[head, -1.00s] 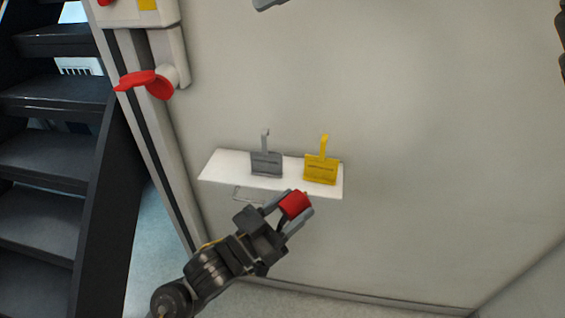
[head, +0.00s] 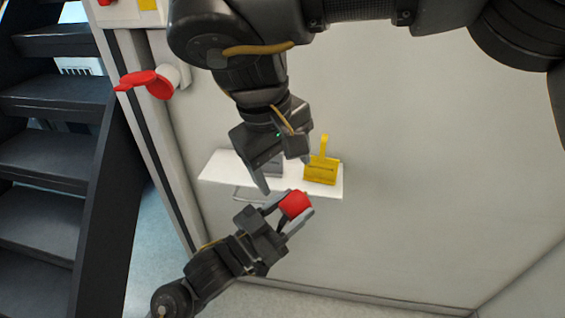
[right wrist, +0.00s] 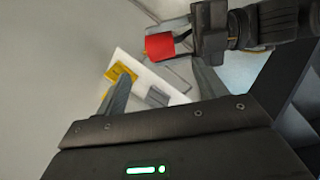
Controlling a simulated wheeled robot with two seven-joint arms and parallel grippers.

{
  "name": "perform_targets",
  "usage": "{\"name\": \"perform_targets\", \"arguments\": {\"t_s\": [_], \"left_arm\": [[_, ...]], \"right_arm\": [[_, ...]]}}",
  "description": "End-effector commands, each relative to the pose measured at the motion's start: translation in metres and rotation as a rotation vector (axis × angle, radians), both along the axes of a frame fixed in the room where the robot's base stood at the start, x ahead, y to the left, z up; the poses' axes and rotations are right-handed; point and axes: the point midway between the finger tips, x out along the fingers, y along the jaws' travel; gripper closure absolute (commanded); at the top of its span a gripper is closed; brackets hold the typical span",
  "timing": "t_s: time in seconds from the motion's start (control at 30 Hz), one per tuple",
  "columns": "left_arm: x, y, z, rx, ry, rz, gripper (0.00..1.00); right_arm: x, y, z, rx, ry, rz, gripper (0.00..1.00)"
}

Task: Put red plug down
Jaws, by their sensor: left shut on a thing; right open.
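The red plug (head: 294,204) is held between the fingers of my left gripper (head: 291,208), just in front of the shelf's front edge in the head view. The red plug also shows in the right wrist view (right wrist: 160,46), with my left gripper around it. My right gripper (head: 283,176) is open and empty, pointing down over the shelf, above and behind the plug. Its fingers also show in the right wrist view (right wrist: 160,95). The white shelf (head: 222,168) is on the wall, partly hidden by my right gripper.
A yellow tag (head: 321,170) stands on the shelf's right part. A grey tag (head: 273,168) beside it is mostly hidden by my right gripper. A red handle (head: 147,82) sticks out on the left. Dark stairs (head: 50,155) are at far left. The shelf's left end is bare.

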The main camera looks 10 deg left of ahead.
Motion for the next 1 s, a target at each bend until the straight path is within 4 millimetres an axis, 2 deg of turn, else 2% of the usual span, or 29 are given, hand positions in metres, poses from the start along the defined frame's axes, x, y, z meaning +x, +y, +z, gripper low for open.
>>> {"name": "perform_targets", "arguments": {"t_s": [0.17,0.4,0.6,0.8,1.0], "left_arm": [[0.000,0.000,0.000,-0.001,-0.001,0.000,0.89],[0.000,0.000,0.000,-0.001,-0.001,0.000,0.89],[0.000,0.000,0.001,0.000,-0.001,-0.001,0.89],[0.000,0.000,0.001,0.000,-0.001,-0.001,0.89],[0.000,0.000,0.000,0.000,-0.001,-0.001,0.89]], "right_arm": [[0.003,-0.003,-0.021,0.000,0.006,0.003,0.29],[0.012,-0.011,-0.066,0.001,0.007,0.002,0.29],[0.018,-0.015,-0.095,0.001,0.005,0.001,0.29],[0.021,-0.018,-0.111,0.002,0.003,0.002,0.29],[0.022,-0.019,-0.114,0.002,0.003,0.001,0.29]]}}
